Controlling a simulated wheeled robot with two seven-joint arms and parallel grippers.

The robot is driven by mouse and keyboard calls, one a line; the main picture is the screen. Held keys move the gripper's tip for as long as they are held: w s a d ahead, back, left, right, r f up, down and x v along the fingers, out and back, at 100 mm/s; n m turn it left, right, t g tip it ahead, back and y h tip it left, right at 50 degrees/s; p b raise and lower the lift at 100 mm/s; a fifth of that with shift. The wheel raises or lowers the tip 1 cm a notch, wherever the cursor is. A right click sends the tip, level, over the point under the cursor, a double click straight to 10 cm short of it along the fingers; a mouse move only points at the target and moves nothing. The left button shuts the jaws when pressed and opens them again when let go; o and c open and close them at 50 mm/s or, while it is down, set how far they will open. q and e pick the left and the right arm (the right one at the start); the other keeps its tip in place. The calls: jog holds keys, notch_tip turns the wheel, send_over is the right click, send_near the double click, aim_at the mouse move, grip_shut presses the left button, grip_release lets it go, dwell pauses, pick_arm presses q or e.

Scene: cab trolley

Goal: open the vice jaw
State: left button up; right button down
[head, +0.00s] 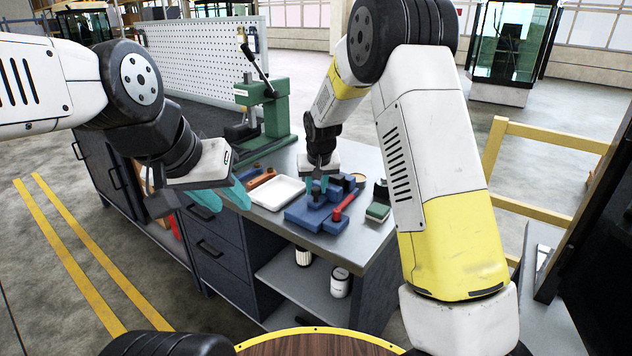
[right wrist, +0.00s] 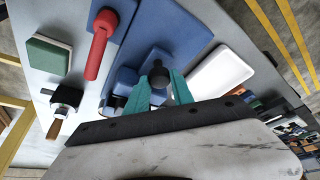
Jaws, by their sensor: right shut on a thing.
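The blue vice (head: 310,215) sits on the workbench; in the right wrist view its blue body (right wrist: 128,80) lies just beyond my fingers. A red handle (head: 344,207) lies along its right side, and it also shows in the right wrist view (right wrist: 98,45). My right gripper (head: 317,186) is above the vice, with its teal fingers shut on a black knob (right wrist: 158,76) at the vice. The jaw gap is hard to make out. My left gripper (head: 222,197) is open and empty, in front of the bench's left part, apart from the vice.
A white tray (head: 276,193) is left of the vice. A green press (head: 265,110) stands at the back. Cans (head: 340,282) stand on the shelf below. A yellow rail (head: 520,133) is at the right.

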dwell(0.7)
jog(key=s+a, duration=0.1)
jog(key=s, duration=0.1)
jog(key=s+a, duration=0.2)
jog(key=shift+s, duration=0.2)
jog(key=c, duration=1.1)
grip_release()
jog(key=v, duration=0.7)
jog(key=shift+r, duration=0.35)
